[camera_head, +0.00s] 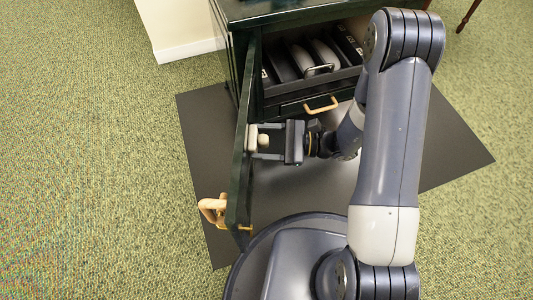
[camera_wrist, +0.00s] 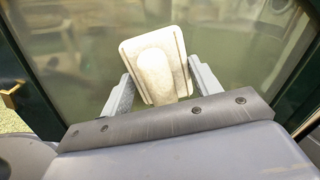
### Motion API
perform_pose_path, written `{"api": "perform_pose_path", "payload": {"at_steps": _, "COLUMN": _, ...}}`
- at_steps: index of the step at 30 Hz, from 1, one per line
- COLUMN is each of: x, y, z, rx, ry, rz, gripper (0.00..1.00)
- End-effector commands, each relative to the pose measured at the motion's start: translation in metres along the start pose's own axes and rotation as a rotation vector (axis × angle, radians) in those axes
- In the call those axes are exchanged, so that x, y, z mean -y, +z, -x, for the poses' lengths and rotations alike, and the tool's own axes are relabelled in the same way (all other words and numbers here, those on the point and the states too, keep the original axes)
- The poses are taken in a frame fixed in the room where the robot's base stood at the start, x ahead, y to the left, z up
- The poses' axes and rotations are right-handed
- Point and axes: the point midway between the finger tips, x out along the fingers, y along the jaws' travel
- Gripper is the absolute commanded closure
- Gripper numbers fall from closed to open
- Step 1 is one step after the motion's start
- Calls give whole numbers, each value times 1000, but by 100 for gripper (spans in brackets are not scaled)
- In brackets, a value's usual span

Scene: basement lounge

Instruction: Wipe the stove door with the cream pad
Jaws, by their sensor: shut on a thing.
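The dark green stove (camera_head: 290,15) stands at the top of the head view with its door (camera_head: 240,145) swung open. The door is seen nearly edge-on, with a wooden handle (camera_head: 212,207) at its near end. My gripper (camera_head: 262,142) is shut on the cream pad (camera_head: 251,138) and holds it at the door's inner side. In the wrist view the cream pad (camera_wrist: 155,62) sits between my fingers, slightly tilted, in front of the door's glass pane (camera_wrist: 90,65). Pad and door look very close; I cannot tell whether they touch.
Inside the stove are several dark and grey pieces (camera_head: 303,60) behind a small rail. A lower drawer with a wooden handle (camera_head: 321,105) is below. A dark floor mat (camera_head: 205,130) lies under the stove and door. Green carpet (camera_head: 90,150) to the left is clear.

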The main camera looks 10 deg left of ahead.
Motion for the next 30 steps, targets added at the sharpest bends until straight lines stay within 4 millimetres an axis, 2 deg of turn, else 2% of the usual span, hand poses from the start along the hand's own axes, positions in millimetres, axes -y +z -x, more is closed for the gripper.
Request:
{"api": "perform_pose_path", "payload": {"at_steps": 7, "x": 9, "y": -4, "z": -2, "rx": 0, "ry": -1, "rz": 1, "gripper": 59}}
{"api": "perform_pose_path", "payload": {"at_steps": 19, "x": 0, "y": -30, "z": 0, "rx": -1, "ry": 0, "rz": 0, "gripper": 59}}
{"api": "perform_pose_path", "payload": {"at_steps": 23, "x": -3, "y": -29, "z": 0, "rx": 0, "ry": 0, "rz": 0, "gripper": 59}}
{"api": "perform_pose_path", "payload": {"at_steps": 30, "x": -23, "y": -22, "z": -1, "rx": 0, "ry": 1, "rz": -2, "gripper": 59}}
